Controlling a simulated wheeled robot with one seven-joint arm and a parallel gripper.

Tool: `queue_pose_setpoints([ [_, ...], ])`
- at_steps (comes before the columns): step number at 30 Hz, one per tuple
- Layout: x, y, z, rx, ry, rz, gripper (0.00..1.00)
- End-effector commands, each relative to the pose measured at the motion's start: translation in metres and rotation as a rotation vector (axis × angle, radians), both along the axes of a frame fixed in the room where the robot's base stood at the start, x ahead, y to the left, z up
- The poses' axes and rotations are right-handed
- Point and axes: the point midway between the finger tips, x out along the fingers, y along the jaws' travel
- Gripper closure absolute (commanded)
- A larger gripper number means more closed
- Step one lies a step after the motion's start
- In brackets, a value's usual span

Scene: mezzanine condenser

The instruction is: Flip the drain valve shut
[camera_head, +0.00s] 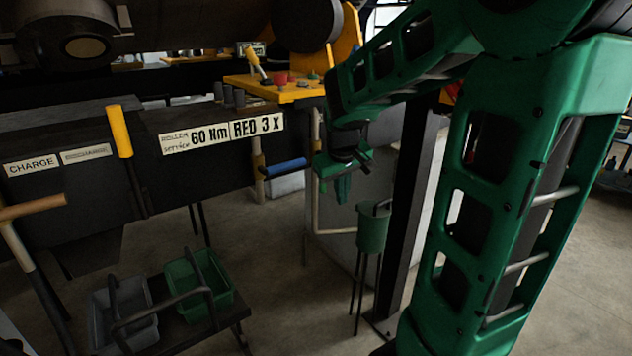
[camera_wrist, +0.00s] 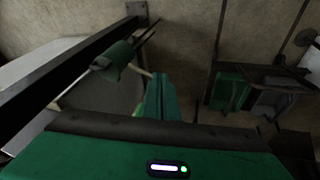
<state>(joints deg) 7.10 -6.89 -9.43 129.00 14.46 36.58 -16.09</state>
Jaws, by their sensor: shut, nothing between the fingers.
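A blue-handled lever (camera_head: 283,167) sticks out sideways from a thin upright pipe (camera_head: 258,180) below the dark bench; it looks like the drain valve's handle, though no label on it is readable. The lever lies about level, pointing right. My green gripper (camera_head: 343,190) hangs fingers down to the right of the lever's tip, apart from it. In the wrist view my gripper's fingers (camera_wrist: 160,98) are together with nothing between them. The blue lever cannot be made out in the wrist view.
A green pot (camera_head: 372,230) on thin legs stands by a pale pipe's outlet (camera_head: 335,232), beside a dark post (camera_head: 408,210). A yellow-handled lever (camera_head: 120,131) is on the left. Green (camera_head: 222,282) and grey (camera_head: 105,312) baskets sit low at left.

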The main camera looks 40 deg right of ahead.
Motion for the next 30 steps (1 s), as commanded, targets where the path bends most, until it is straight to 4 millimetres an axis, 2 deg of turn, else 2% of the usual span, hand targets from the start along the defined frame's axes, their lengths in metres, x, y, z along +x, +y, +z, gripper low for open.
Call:
queue_pose_setpoints([
  [1,0.024,-0.003,0.000,-0.030,-0.012,0.035,1.00],
  [6,0.093,-0.010,0.002,-0.129,-0.068,0.140,1.00],
  [9,0.125,-0.011,0.002,-0.175,-0.092,0.191,1.00],
  [12,0.147,-0.012,0.003,-0.210,-0.111,0.227,1.00],
  [15,0.161,-0.012,0.003,-0.232,-0.122,0.249,1.00],
  [18,0.167,-0.011,0.003,-0.241,-0.127,0.258,1.00],
  [30,0.168,-0.012,0.001,-0.241,-0.127,0.258,1.00],
])
